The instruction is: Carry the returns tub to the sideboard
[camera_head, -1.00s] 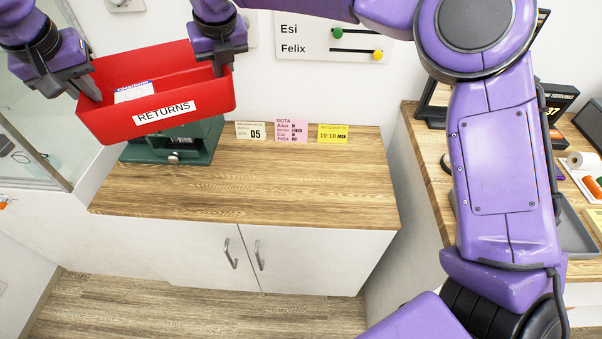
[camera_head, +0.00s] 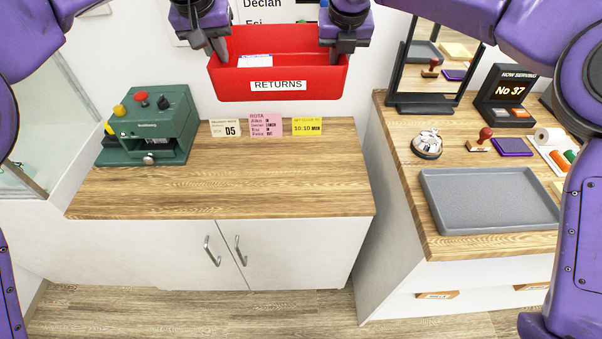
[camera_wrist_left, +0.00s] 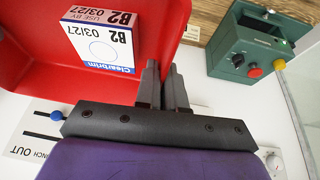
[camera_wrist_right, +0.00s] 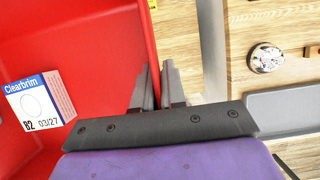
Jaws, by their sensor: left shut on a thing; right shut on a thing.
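The red returns tub (camera_head: 320,84), with a white RETURNS label, hangs in the air above the back of the sideboard (camera_head: 230,190). My left gripper (camera_head: 222,52) is shut on the tub's left wall; it also shows in the left wrist view (camera_wrist_left: 165,85). My right gripper (camera_head: 337,55) is shut on the tub's right wall, as the right wrist view (camera_wrist_right: 158,85) also shows. A white and blue Clearbrim box (camera_head: 255,62) lies inside the tub; it shows in the left wrist view (camera_wrist_left: 100,40) and the right wrist view (camera_wrist_right: 40,103). The tub looks about level.
A green machine (camera_head: 150,125) stands at the sideboard's left end. Small cards, including a pink one (camera_head: 265,125), stand along its back edge. The middle and front are clear. A counter on the right holds a grey tray (camera_head: 490,200), a bell (camera_head: 427,144) and a number display (camera_head: 505,95).

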